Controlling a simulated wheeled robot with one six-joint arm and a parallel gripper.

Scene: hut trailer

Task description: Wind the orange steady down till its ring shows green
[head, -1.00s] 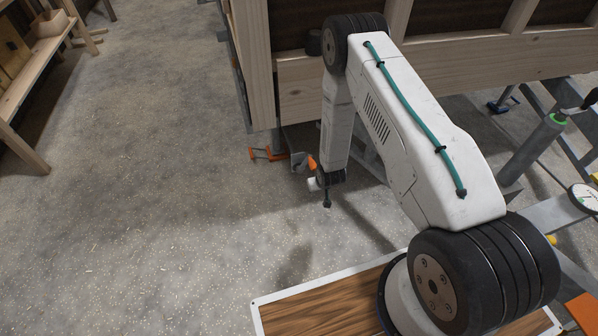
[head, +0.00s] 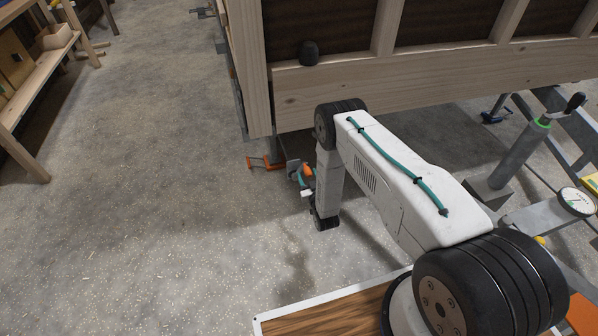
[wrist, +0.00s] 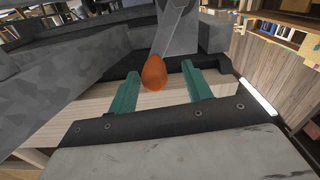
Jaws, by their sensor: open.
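The orange steady (head: 266,163) stands on the floor under the near corner of the timber hut. An orange crank knob (head: 306,170) shows to its right, just left of my forearm. In the wrist view the orange knob (wrist: 154,76) lies ahead, between the lines of my two teal fingers. My gripper (wrist: 159,72) is open, with a gap on both sides of the knob; I cannot tell whether the fingertips reach past it. In the head view my gripper is largely hidden beside my wrist. I cannot make out the orange steady's ring.
A grey post with a green ring (head: 543,122) and black handle stands at the right, near a round dial (head: 576,201). The hut's timber wall (head: 430,78) overhangs the steady. A wooden bench (head: 38,95) is far left. The floor left of the steady is clear.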

